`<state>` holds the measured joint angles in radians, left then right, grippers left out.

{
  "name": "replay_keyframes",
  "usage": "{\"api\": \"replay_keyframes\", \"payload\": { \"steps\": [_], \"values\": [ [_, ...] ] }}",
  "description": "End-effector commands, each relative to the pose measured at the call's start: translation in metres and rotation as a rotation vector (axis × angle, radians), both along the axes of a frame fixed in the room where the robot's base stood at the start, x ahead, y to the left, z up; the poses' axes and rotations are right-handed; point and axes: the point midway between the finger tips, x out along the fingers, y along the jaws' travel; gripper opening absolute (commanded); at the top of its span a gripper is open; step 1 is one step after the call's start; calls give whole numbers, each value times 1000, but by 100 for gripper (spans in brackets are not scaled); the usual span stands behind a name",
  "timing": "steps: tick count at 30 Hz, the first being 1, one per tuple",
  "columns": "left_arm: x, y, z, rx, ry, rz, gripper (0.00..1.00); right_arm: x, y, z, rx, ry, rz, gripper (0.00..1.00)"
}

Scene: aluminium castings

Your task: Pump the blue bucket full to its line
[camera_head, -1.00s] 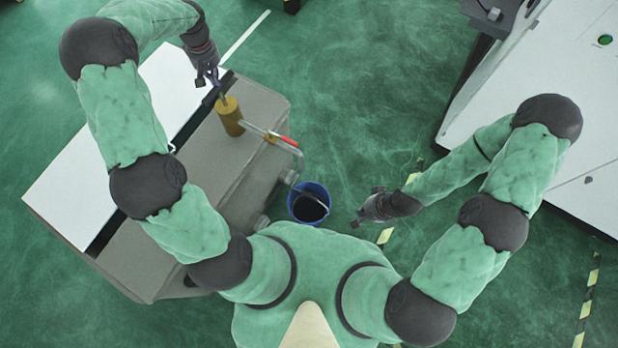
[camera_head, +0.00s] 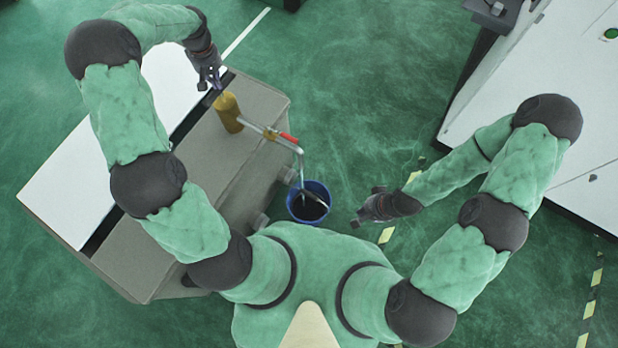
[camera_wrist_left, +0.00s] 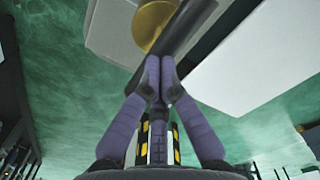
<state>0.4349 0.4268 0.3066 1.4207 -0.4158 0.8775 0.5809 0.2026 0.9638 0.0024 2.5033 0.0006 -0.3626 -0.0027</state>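The blue bucket (camera_head: 322,190) stands on the floor just right of the grey tank, with dark contents; I cannot make out its line. The brass pump (camera_head: 228,112) stands on the tank, with a pale pipe and a red handle (camera_head: 288,137) toward the bucket. A pale line runs from the pipe end down to the bucket; I cannot tell pipe from water. My left gripper (camera_head: 214,84) is at the pump top. In the left wrist view its fingertips (camera_wrist_left: 158,78) are together at a dark bar, with the brass disc (camera_wrist_left: 148,22) beyond. My right gripper (camera_head: 360,218) hangs right of the bucket, clear of it.
The grey tank (camera_head: 165,255) with a white panel (camera_head: 75,190) fills the left. A white machine (camera_head: 560,110) stands at the right. Green floor lies open between them, with yellow-black tape (camera_head: 590,300) at lower right.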

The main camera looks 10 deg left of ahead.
Motion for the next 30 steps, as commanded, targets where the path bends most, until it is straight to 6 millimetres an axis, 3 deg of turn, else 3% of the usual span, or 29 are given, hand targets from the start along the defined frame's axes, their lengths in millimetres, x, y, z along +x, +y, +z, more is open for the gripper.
{"api": "replay_keyframes", "payload": {
  "steps": [13, 30],
  "values": [
    [-1, -1, 0, -1, 4, -1, 0, 0, 0, 1, 0, 0, 0, 0],
    [-1, 0, 43, -1, 2, -1, 0, 0, 0, 29, 0, 0, 0, 0]
  ]
}}
